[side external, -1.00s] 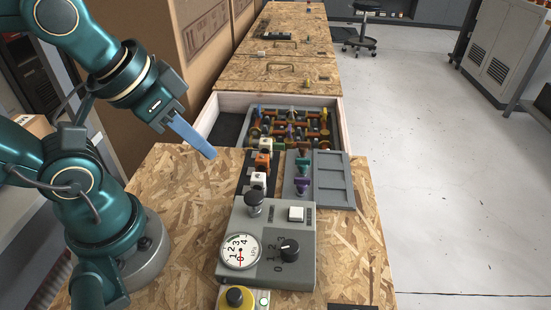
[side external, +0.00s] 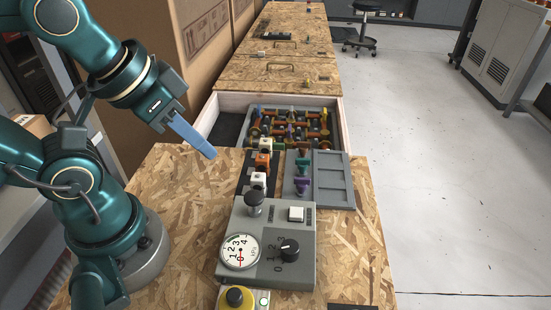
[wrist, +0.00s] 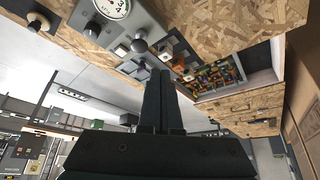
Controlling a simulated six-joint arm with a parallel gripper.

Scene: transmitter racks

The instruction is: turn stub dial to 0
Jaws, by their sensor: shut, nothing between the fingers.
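The stub dial (side external: 289,250) is a short black knob on the grey control box, with the numbers 0 to 3 printed in an arc on its left. A pale mark shows on its cap, but it is too small to read its setting surely. The dial also shows at the upper left of the wrist view (wrist: 93,28). My gripper (side external: 211,154) is shut and empty, in the air above the left side of the wooden bench, up and left of the dial and clear of it. Its dark fingers show in the wrist view (wrist: 160,98).
The box (side external: 225,225) also carries a gauge (side external: 240,251), a black plunger knob (side external: 254,201) and a white button (side external: 296,214). A yellow-based stop button (side external: 236,297) sits in front. Coloured connectors and an open drawer (side external: 338,125) lie behind. Bare bench (side external: 190,230) is left of the box.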

